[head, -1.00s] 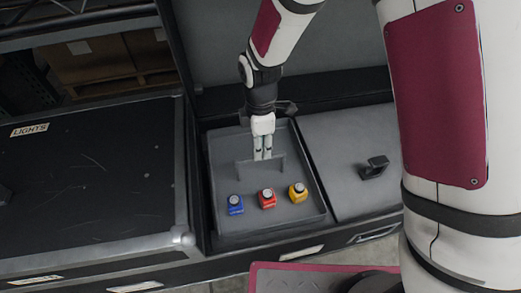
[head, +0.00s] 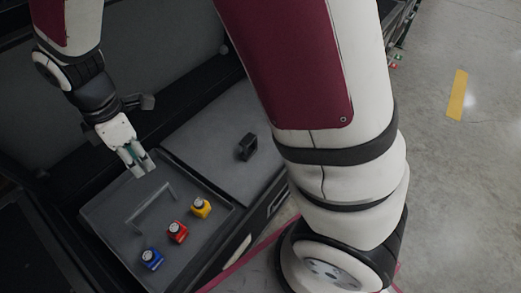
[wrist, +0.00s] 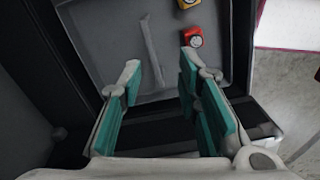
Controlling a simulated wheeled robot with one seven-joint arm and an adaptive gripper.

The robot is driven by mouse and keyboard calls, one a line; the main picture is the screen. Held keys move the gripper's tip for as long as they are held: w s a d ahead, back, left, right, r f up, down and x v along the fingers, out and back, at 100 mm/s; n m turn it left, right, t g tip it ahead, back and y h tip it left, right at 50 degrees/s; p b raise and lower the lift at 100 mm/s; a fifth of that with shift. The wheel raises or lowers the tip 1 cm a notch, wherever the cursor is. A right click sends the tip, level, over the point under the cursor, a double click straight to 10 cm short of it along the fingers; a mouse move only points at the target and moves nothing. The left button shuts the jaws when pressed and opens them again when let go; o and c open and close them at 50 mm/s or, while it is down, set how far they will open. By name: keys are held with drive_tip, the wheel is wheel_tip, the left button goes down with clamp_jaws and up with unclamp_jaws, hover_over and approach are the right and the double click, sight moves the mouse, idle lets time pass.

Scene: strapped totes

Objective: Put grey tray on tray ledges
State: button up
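The grey tray (head: 112,228) sits in the open case, with a raised bar handle (head: 150,207) across it. Small blue (head: 151,258), red (head: 178,231) and yellow (head: 201,208) items with round pale tops stand on its near side. My gripper (head: 140,172) is beyond the handle, over the tray's far edge, apart from the handle. In the wrist view the fingers of my gripper (wrist: 160,72) are spread with nothing between them; the handle (wrist: 150,52) shows past the tips. I cannot make out the ledges; whether the tray rests on them is unclear.
A flat grey lid panel (head: 212,140) with a dark knob (head: 247,147) lies right beside the tray. The case's raised lid (head: 160,70) stands behind. A dark closed case (head: 28,250) is at the left. Open concrete floor (head: 465,150) lies to the right.

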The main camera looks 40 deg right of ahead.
drive_tip(key=s+d+r+m, duration=0.9)
drive_tip(key=s+d+r, duration=0.2)
drive_tip(key=d+r, duration=0.15)
drive_tip(key=s+d+r+m, duration=0.1)
drive_tip(key=s+m, duration=0.3)
drive_tip(key=s, duration=0.4)
drive_tip(key=s+d+r+m, duration=0.2)
drive_tip(key=s+d+m, duration=0.2)
drive_tip(key=s, duration=0.5)
drive_tip(key=shift+m, duration=0.8)
drive_tip(key=shift+w, duration=0.1)
wheel_tip(320, 180, up, 31)
drive_tip(key=t+p, duration=0.4)
drive_tip(key=p, duration=2.5)
drive_tip(key=shift+d, duration=0.2)
drive_tip(key=shift+f, duration=0.1)
